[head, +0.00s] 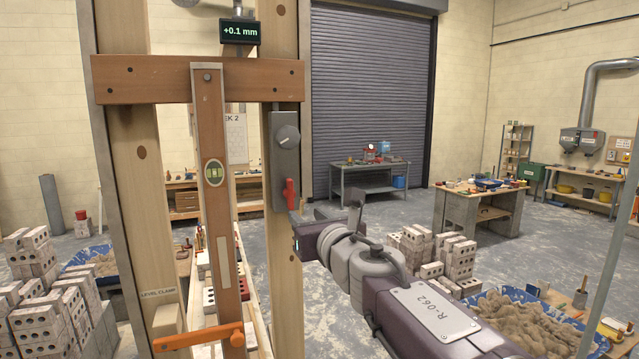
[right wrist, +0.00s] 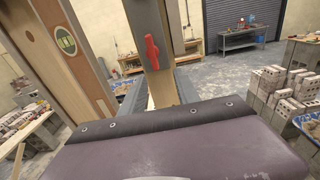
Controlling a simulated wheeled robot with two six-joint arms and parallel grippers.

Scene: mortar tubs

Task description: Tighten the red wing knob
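The red wing knob (head: 290,194) sits on the lower part of a grey housing (head: 285,158) on the right wooden post (head: 284,255). It stands roughly upright, and shows also in the right wrist view (right wrist: 152,52), slightly tilted. A grey dial (head: 288,136) is above it on the housing. My right gripper (head: 328,212) is just right of and below the knob in the head view, with a visible gap. Its finger opening is not clear, and the wrist view shows only its body, not the fingertips. My left gripper is not in view.
A wooden crossbar (head: 140,79), a spirit level (head: 213,200) and an orange clamp bar (head: 198,337) are left of the knob. A display (head: 240,31) reads +0.1 mm. Brick stacks (head: 440,252) and a blue mortar tub (head: 500,318) stand to the right.

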